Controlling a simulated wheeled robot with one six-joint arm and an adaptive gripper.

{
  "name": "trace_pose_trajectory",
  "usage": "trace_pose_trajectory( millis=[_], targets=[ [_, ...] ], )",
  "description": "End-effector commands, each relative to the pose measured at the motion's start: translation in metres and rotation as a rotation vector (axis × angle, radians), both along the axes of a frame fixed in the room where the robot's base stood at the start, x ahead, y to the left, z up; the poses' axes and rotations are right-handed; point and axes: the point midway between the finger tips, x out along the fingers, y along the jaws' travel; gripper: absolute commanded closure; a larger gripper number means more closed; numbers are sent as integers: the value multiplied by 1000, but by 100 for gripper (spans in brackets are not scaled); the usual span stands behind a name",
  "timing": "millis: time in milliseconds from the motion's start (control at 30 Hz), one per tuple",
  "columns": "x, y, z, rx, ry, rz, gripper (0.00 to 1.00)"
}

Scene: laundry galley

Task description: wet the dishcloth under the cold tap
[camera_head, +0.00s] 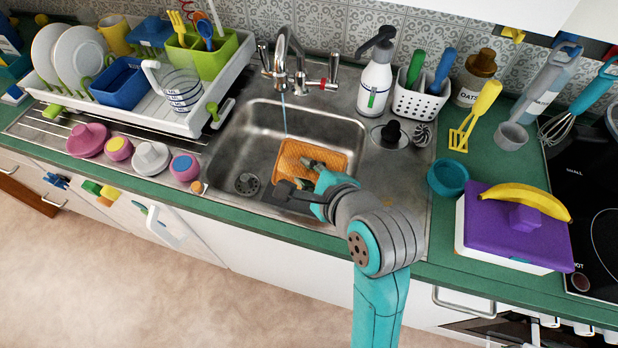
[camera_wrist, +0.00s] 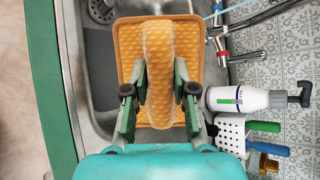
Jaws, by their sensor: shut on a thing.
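The orange, waffle-textured dishcloth (camera_head: 318,152) is in the steel sink basin, spread out with a raised fold. My gripper (camera_head: 300,177) is shut on that fold, which stands between the fingers in the wrist view (camera_wrist: 159,75). The chrome tap (camera_head: 283,55) stands behind the basin, with a red-marked lever on its right and another lever on its left. A thin stream of water (camera_head: 284,115) falls from the spout. It comes down at or near the cloth's far left edge; I cannot tell whether it touches the cloth.
The sink basin (camera_head: 232,150) has a drain (camera_head: 247,184) at left and a dark grey mat under my gripper. A white soap bottle (camera_head: 375,85) and utensil holder (camera_head: 420,100) stand behind right. The dish rack (camera_head: 150,112) is left. A purple-lidded box (camera_head: 512,225) with a banana is right.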

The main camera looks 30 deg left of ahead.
Motion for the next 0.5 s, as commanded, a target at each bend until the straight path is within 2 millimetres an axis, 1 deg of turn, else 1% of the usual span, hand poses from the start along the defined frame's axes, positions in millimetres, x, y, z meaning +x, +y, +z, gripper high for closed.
trace_pose_trajectory(
  millis=[500],
  targets=[
    [36,25,-9,-1,0,1,100]
  ],
)
